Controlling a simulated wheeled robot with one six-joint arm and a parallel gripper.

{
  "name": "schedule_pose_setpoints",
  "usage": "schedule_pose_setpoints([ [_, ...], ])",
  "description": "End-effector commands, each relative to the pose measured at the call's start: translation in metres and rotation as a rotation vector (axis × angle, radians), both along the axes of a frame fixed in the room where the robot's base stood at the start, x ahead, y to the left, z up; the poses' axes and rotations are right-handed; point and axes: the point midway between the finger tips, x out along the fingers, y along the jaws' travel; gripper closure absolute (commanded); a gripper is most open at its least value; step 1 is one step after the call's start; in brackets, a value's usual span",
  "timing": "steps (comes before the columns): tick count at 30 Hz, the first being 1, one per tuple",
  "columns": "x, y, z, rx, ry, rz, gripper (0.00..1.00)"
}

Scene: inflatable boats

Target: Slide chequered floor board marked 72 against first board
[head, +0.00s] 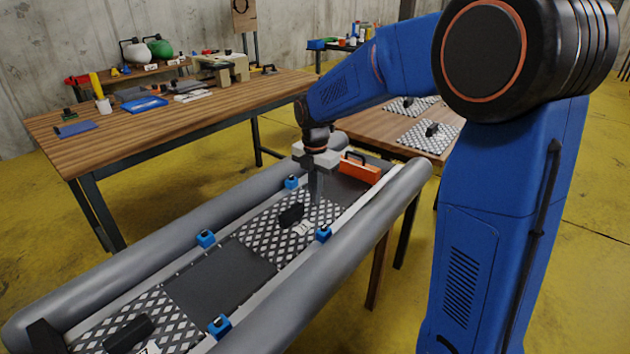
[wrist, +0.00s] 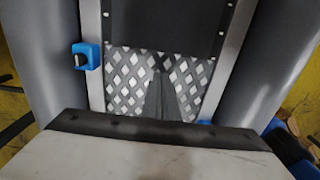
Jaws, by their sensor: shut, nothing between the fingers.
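A chequered floor board (head: 266,241) with a black handle block (head: 291,214) and a white label lies in the inflatable boat; I cannot read the number. It also shows in the wrist view (wrist: 122,83), below a dark floor panel. Another chequered board (head: 88,335) with a black handle lies at the near end. A dark grey stretch of floor (head: 222,274) separates the two. My gripper (head: 316,200) is shut and empty, pointing down at the middle board's far part, beyond its handle. In the wrist view its fingers (wrist: 160,75) overlap the board; contact is unclear.
Grey tubes (head: 130,256) flank the floor, with several blue clamps (head: 205,238) along the sides. An orange block with a handle (head: 360,170) sits at the far end. More chequered boards (head: 427,137) lie on a table behind. A cluttered workbench (head: 190,112) stands at the left.

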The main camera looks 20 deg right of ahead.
Motion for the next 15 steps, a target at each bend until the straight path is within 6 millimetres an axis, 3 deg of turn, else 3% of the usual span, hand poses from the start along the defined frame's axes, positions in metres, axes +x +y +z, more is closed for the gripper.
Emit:
schedule_pose_setpoints([
  [1, -0.001, 0.000, -0.009, 0.000, 0.002, 0.000, 1.00],
  [7, -0.017, 0.024, -0.005, 0.000, 0.000, 0.003, 1.00],
  [15, -0.024, 0.033, -0.005, 0.000, 0.000, 0.000, 1.00],
])
